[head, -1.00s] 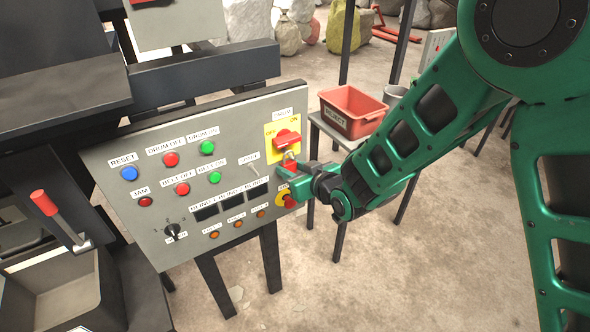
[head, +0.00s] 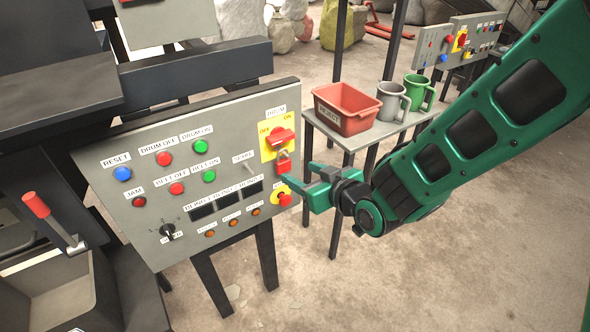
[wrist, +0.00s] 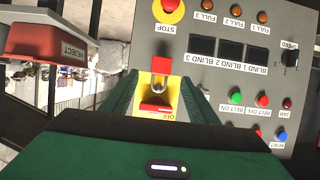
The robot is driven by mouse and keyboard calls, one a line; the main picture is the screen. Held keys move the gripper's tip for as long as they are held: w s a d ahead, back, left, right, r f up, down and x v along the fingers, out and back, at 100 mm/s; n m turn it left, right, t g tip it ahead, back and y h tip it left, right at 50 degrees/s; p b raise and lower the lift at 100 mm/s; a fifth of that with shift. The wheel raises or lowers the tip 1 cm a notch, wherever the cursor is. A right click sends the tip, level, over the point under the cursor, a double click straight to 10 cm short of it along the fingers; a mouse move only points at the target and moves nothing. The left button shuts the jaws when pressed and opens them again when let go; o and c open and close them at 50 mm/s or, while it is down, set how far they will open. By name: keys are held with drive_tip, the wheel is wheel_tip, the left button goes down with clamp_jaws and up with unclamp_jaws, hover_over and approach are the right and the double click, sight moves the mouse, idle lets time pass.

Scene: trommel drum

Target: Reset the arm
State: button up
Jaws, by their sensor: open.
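My green arm reaches in from the right in the head view. My gripper (head: 305,188) is open and empty, just in front of the right edge of the grey control panel (head: 140,240). A red padlock (head: 284,162) hangs below the red drum switch (head: 280,136) on its yellow plate, close to my fingertips and apart from them as far as I can tell. In the wrist view the padlock (wrist: 157,103) shows upside down between my two fingers. The red stop button (head: 284,199) sits below the padlock.
A small table (head: 352,143) to the right of the panel holds a red reject bin (head: 346,112), a grey mug (head: 391,101) and a green mug (head: 419,93). A red-handled lever (head: 48,215) stands at the left. Open floor (head: 440,270) lies at the front right.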

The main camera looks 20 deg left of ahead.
drive_tip(key=w+d+r+m+g+h, duration=0.1)
drive_tip(key=w+d+m+h, duration=0.2)
drive_tip(key=d, duration=1.4)
drive_tip(key=d+r+m+g+h, duration=0.1)
drive_tip(key=d+m+h, duration=0.4)
drive_tip(key=d, duration=1.2)
drive_tip(key=s+d+r+m+g+h, duration=0.1)
drive_tip(key=s+d+m+g+h, duration=0.1)
drive_tip(key=s+d, duration=0.55)
drive_tip(key=s+d+r+m+g+h, duration=0.15)
drive_tip(key=s+d, duration=0.35)
drive_tip(key=d, duration=0.5)
drive_tip(key=s+d+r+m+g, duration=0.1)
drive_tip(key=s+d+m, duration=0.1)
drive_tip(key=s, duration=0.5)
drive_tip(key=s+d+r+m+g+y, duration=0.1)
drive_tip(key=s+d+m+g, duration=0.1)
drive_tip(key=s, duration=0.5)
drive_tip(key=shift+s+m, duration=0.2)
drive_tip(key=shift+m, duration=0.25)
